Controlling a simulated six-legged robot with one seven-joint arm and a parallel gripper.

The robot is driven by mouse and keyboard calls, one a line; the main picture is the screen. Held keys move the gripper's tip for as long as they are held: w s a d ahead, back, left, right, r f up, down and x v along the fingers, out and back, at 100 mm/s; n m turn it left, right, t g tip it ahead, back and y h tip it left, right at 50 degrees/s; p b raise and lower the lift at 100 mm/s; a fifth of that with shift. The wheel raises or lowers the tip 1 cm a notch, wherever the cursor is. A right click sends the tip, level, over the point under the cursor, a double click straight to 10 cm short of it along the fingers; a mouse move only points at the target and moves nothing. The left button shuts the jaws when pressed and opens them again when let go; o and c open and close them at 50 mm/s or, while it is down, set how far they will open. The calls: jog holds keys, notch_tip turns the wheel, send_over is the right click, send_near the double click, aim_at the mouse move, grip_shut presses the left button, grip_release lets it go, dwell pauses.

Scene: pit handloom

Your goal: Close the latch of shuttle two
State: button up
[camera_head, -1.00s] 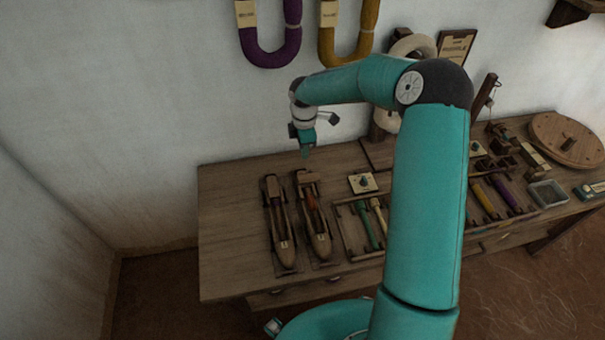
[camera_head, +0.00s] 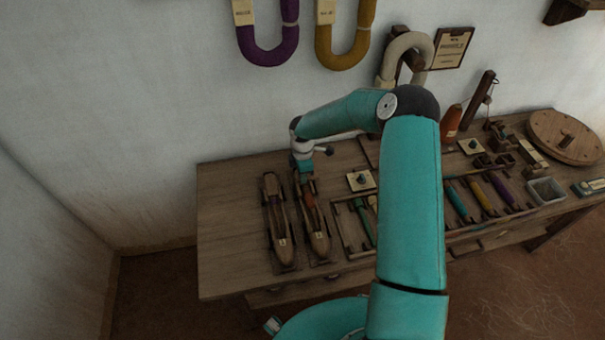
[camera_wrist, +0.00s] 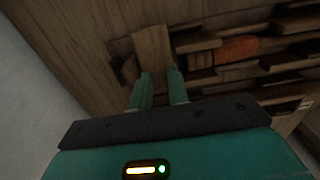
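Two wooden shuttles lie side by side on the bench, the left shuttle (camera_head: 279,236) and the right shuttle (camera_head: 318,240). Their labels are too small to read. The right one holds an orange-red bobbin (camera_head: 309,199), also in the wrist view (camera_wrist: 237,49). My gripper (camera_head: 306,180) is low over the far end of the right shuttle. In the wrist view my gripper (camera_wrist: 160,73) has its two green fingers apart, with a flat wooden piece (camera_wrist: 151,45), perhaps the latch, just beyond the fingertips. I cannot tell whether they touch it. In the head view my wrist hides that end.
Right of the shuttles is a wooden rack (camera_head: 347,228) with coloured bobbins, and a small plate with a dark knob (camera_head: 360,181). A grey bin (camera_head: 547,190) and a round wooden disc (camera_head: 565,137) are far right. The bench's left end is clear.

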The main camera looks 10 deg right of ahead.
jog(key=shift+c, duration=0.3)
grip_shut()
jog(key=shift+m, duration=0.4)
jog(key=m, duration=1.2)
jog(key=shift+m, duration=2.6)
